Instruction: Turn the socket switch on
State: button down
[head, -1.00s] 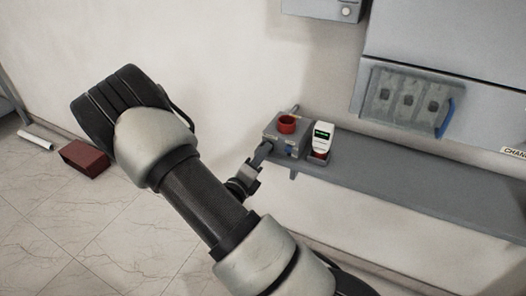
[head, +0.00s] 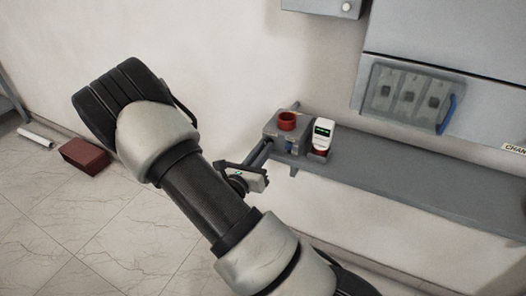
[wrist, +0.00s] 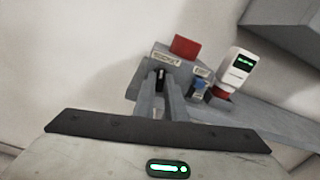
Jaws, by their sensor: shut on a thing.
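My gripper (head: 267,149) reaches the box's front left side. In the wrist view its two fingers (wrist: 162,92) are close together with their tips at the switch, shut on it. The fingertips partly hide the switch.
A white handheld device (head: 322,134) with a green-lit screen stands right of the box in a red-based holder. The grey shelf (head: 410,188) runs right, mostly bare. A switch panel (head: 408,97) hangs above. A dark red box (head: 84,156) lies on the floor at left.

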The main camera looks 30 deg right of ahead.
jog(key=shift+m, duration=1)
jog(key=c, duration=2.1)
grip_release()
jog(key=v, duration=1.7)
jog(key=shift+s+a+p, duration=0.2)
jog(key=shift+s+p, duration=0.05)
jog(key=shift+p, duration=0.1)
jog(key=shift+m, duration=0.3)
